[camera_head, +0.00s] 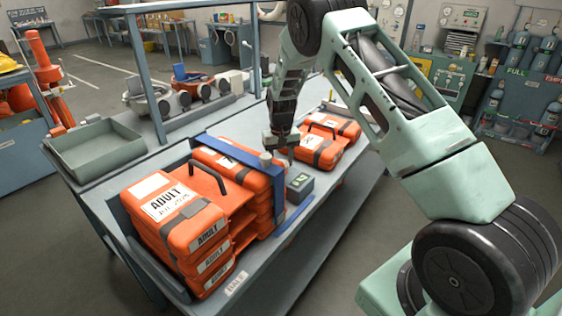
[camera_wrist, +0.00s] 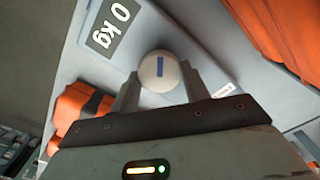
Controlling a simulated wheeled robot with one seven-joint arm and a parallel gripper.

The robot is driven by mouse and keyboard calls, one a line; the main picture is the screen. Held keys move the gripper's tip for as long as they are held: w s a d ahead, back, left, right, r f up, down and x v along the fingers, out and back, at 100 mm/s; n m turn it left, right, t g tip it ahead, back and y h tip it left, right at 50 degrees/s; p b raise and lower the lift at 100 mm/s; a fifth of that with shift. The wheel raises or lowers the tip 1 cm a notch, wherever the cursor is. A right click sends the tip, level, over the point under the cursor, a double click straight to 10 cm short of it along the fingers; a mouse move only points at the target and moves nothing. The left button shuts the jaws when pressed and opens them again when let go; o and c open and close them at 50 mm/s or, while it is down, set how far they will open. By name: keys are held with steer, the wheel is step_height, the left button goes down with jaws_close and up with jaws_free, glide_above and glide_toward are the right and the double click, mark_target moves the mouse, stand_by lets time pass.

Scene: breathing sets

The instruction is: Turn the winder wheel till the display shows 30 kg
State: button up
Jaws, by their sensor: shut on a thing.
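The winder wheel (camera_wrist: 160,70) is a round pale knob with a blue stripe across its face. My gripper (camera_wrist: 158,90) is shut on it in the wrist view, one finger at each side. In the head view my gripper (camera_head: 280,150) points down at the wheel (camera_head: 266,158), beside the orange cases.
Stacked orange cases (camera_head: 180,210) marked ADULT stand left of the wheel, with a blue band (camera_head: 225,148) by them. More orange cases (camera_head: 328,140) lie behind my gripper. A grey tray (camera_head: 97,150) sits at the left. The bench's front strip (camera_head: 310,225) is mostly clear.

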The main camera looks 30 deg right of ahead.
stand_by(0.3)
steer(key=o, duration=1)
steer(key=shift+r, duration=0.15)
step_height(320, 180, up, 17)
steer(key=b, duration=0.3)
steer(key=shift+r, duration=0.1)
